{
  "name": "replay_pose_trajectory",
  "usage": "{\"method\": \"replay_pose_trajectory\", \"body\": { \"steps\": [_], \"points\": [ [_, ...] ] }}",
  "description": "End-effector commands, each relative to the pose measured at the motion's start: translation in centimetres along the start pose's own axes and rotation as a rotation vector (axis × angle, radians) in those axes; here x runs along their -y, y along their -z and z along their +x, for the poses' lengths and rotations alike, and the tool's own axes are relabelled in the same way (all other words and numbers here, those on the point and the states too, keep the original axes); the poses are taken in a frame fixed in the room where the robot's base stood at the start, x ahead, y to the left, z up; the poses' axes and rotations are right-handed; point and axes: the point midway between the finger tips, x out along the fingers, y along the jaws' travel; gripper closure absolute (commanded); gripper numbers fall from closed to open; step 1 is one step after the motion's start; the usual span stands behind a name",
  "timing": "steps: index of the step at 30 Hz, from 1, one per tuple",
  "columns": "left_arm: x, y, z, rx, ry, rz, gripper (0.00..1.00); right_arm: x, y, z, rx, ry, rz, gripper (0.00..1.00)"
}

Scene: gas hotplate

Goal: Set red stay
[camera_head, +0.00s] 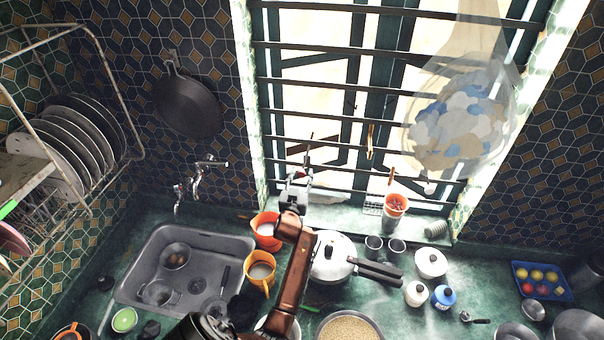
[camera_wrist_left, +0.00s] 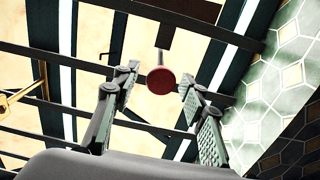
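A red round knob (camera_wrist_left: 161,79) shows in the left wrist view, in front of the window bars, with a thin dark rod behind it. My left gripper (camera_wrist_left: 158,74) is open, and the knob appears between its two separated fingertips. I cannot tell how far beyond the tips the knob is; no finger visibly touches it. In the head view my left gripper (camera_head: 297,178) is raised before the lower left part of the barred window (camera_head: 345,100). The red knob cannot be made out there. My right gripper is not in view.
Dark horizontal bars (camera_head: 330,48) cross the window. A hanging net bag (camera_head: 460,120) is at the right. Below my left arm stand an orange mug (camera_head: 260,270), a pressure cooker (camera_head: 332,258) and a red-orange jug (camera_head: 265,230). A pan (camera_head: 188,105) hangs on the left wall.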

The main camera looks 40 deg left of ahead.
Motion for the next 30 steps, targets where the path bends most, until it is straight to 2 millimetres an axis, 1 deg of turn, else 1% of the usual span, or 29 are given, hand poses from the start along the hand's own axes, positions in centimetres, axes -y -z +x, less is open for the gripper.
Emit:
{"method": "replay_pose_trajectory", "body": {
  "steps": [3, 11, 27, 28, 30],
  "points": [
    [0.07, 0.0, 0.61, 0.001, 0.001, 0.0, 0.61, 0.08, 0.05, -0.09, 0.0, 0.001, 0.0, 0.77],
    [0.03, 0.0, 0.69, 0.0, 0.0, 0.0, 0.61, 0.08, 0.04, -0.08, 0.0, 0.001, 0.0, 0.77],
    [-0.01, -0.01, 0.67, 0.0, 0.0, 0.0, 0.98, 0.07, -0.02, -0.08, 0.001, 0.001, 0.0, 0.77],
    [-0.01, -0.01, 0.67, 0.0, 0.0, 0.0, 1.0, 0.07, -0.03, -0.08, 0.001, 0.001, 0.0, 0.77],
    [-0.02, -0.01, 0.67, 0.0, 0.0, 0.0, 1.0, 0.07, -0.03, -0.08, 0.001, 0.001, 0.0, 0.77]
  ]
}}
